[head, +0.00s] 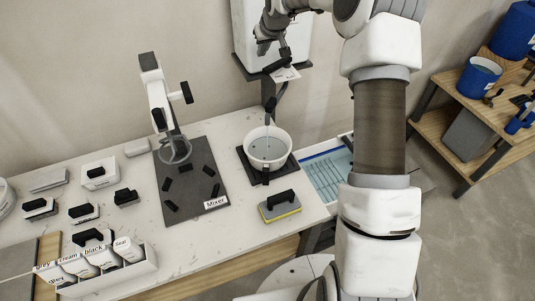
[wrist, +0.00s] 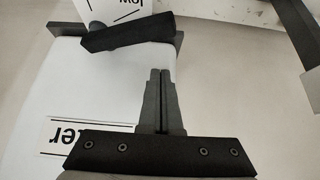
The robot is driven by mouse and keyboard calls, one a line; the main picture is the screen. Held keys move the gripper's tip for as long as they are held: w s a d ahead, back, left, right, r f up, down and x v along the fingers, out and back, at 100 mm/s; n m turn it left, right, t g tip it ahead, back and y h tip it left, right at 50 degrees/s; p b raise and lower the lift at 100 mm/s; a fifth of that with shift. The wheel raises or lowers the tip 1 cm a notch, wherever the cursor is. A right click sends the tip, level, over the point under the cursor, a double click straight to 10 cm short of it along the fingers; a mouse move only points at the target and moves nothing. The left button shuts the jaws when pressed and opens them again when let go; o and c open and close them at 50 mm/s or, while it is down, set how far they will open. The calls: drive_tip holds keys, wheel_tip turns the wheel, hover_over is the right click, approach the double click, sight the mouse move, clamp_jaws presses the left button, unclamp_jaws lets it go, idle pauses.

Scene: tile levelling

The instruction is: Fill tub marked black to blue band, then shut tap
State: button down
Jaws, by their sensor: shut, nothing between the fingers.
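A white tub (head: 283,150) stands upright on a dark mat (head: 246,168) on the bench, with bluish-grey water inside. Its blue band and any black marking cannot be made out. The dark tap spout (head: 269,104) hangs over it from the white wall tank (head: 240,25); a thin pale line below the spout looks like running water. My gripper (head: 262,47) is at the tank front, high above the tub. In the wrist view my gripper (wrist: 160,75) is shut and empty, just below a black lever (wrist: 128,33) beside a partly hidden label (wrist: 112,10). Contact with the lever cannot be told.
A mixer (head: 160,105) stands on a dark mat left of the tub. A black-handled sponge float (head: 280,205) lies in front of the tub. Labelled bags (head: 100,257) and several black-handled blocks sit at left. An open drawer (head: 325,175) is at right.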

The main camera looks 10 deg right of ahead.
drive_tip(key=shift+s+d+b, duration=0.45)
drive_tip(key=shift+s+d, duration=0.1)
drive_tip(key=shift+s, duration=0.3)
drive_tip(key=shift+s+d+b, duration=0.5)
drive_tip(key=shift+s, duration=0.4)
drive_tip(key=shift+s+d+b, duration=0.45)
drive_tip(key=shift+s+d, duration=0.1)
drive_tip(key=shift+s, duration=0.3)
